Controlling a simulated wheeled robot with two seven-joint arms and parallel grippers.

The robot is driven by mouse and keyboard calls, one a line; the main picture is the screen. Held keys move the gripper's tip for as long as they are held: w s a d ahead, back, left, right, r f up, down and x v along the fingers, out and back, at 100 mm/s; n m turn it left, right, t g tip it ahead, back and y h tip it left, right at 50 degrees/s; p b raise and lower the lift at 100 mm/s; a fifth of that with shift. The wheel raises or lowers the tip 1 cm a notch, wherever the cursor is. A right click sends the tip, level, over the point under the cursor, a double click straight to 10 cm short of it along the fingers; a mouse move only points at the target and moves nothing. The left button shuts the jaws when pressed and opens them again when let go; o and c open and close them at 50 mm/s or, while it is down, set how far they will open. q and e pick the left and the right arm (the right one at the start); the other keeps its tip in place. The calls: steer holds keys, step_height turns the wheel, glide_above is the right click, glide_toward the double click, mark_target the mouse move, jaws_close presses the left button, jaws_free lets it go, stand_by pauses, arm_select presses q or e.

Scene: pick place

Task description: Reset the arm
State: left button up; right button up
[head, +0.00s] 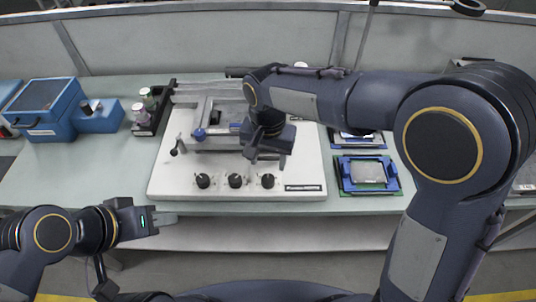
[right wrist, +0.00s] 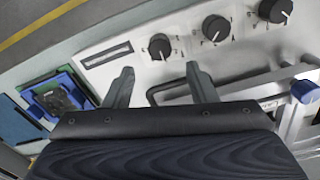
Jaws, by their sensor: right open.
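My right arm reaches in from the right over the white machine (head: 305,180). My right gripper (head: 267,158) points down above the machine's front part in the head view. In the right wrist view its two fingers (right wrist: 158,72) are spread apart with nothing between them, and the machine's black knobs (right wrist: 215,28) lie beyond. My left gripper (head: 165,218) is at the lower left, in front of the table's front edge and pointing right. Its fingers are seen edge-on, so its opening cannot be told.
A blue tray with a chip (head: 368,173) lies right of the machine, with a similar one behind it. A black rack with small bottles (head: 148,108) and blue boxes (head: 47,108) stand to the left. The table's front left part (head: 90,165) is clear.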

steer(key=shift+d, duration=0.1)
steer(key=s+d+r+t+y, duration=0.1)
steer(key=s+d+r+y, duration=0.15)
steer(key=s+d, duration=0.5)
steer(key=s+d+r+t+y, duration=0.2)
steer(key=s+d+r, duration=0.2)
steer(key=d, duration=0.6)
steer(key=s+d+f+n+t, duration=0.1)
steer(key=s+d+f+t, duration=0.1)
steer(key=s, duration=0.4)
steer(key=shift+s+d+t+h, duration=0.2)
steer(key=shift+d+t+h, duration=0.15)
steer(key=shift+d+t, duration=0.1)
arm_select(q)
steer(key=shift+c, duration=0.5)
arm_select(e)
steer(key=shift+f, duration=0.1)
